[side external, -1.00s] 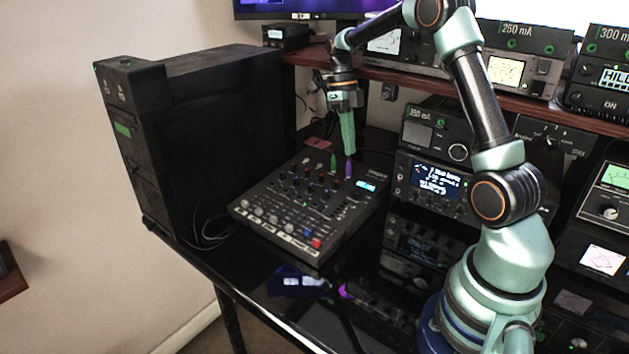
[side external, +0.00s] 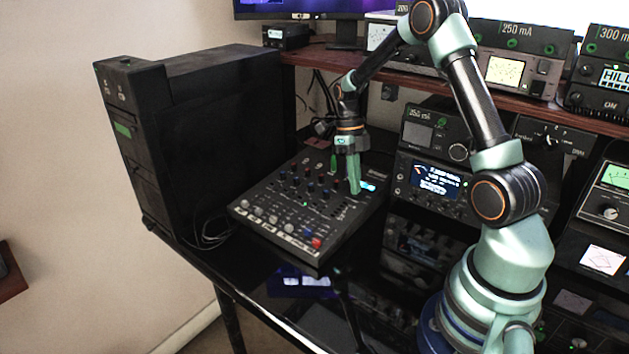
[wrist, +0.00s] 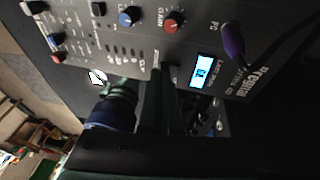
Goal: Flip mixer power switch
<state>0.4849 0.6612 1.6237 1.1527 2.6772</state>
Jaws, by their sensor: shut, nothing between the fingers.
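The mixer (side external: 338,222) is a black box with rows of knobs, lying on the dark desk. It fills the top of the wrist view (wrist: 195,22), with a lit blue display (wrist: 203,70) at its edge. My gripper (side external: 355,191) points down at the mixer's right side, fingers together and empty, its tips beside the blue display (side external: 369,187). In the wrist view the dark fingers (wrist: 160,72) reach the panel just left of the display. A small dark part near the tips may be the power switch, but the fingers partly hide it, and I cannot tell its position.
A purple plug (wrist: 232,42) with a cable stands in the panel beside the display. A black computer tower (side external: 215,140) is to the left, and stacked radio units (side external: 432,180) are to the right.

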